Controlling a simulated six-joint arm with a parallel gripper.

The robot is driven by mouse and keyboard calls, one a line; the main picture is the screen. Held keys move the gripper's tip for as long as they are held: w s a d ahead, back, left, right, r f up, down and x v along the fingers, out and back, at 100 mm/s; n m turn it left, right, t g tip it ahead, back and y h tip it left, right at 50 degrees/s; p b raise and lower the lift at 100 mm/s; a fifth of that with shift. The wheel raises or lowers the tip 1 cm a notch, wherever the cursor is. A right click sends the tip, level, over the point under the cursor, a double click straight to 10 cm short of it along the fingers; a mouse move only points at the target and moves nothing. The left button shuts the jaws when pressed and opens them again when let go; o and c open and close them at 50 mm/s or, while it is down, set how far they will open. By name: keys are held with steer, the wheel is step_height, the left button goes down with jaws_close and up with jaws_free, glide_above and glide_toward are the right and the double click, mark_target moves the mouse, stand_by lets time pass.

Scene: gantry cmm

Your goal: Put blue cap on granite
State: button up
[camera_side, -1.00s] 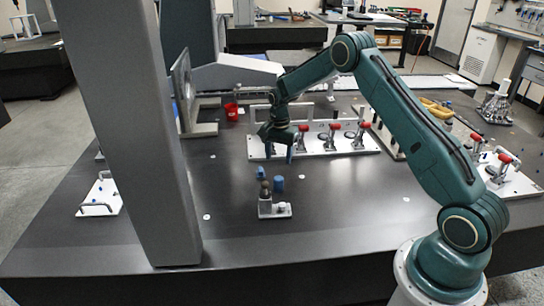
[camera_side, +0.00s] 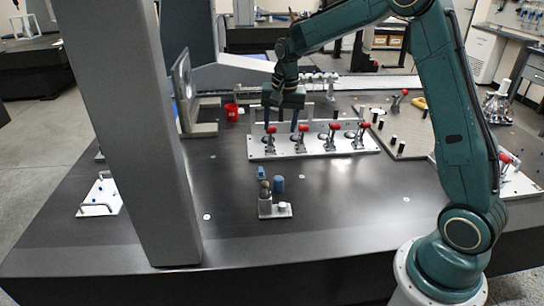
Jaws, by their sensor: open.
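I cannot tell for sure which is the blue cap. Both are just behind a small metal block fixture (camera_side: 266,208). My gripper (camera_side: 281,124) is open, fingers pointing down, and appears empty. It is behind the blue pieces, in front of or over the clamp plate; its exact height is unclear.
A plate with several red-handled clamps (camera_side: 315,148) lies behind the blue pieces. A red cup (camera_side: 231,111) stands at the back left. A grey column (camera_side: 135,150) blocks part of the left side. A white plate with handles (camera_side: 101,198) lies at the left. The front granite is mostly clear.

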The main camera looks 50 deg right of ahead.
steer(key=s+a+r+n+t, duration=0.1)
steer(key=s+a+r+n, duration=0.25)
steer(key=s+r, duration=0.35)
steer(key=s+a+r+n+t, duration=0.1)
steer(key=s+a+r+n, duration=0.1)
steer(key=s+a+r, duration=0.45)
steer(key=s+a+f+n+t, duration=0.1)
steer(key=s+n, duration=0.4)
steer(key=s, duration=1.2)
steer(key=shift+a+f+t, duration=0.3)
steer(key=shift+f+t, duration=0.2)
steer(key=shift+f, duration=0.2)
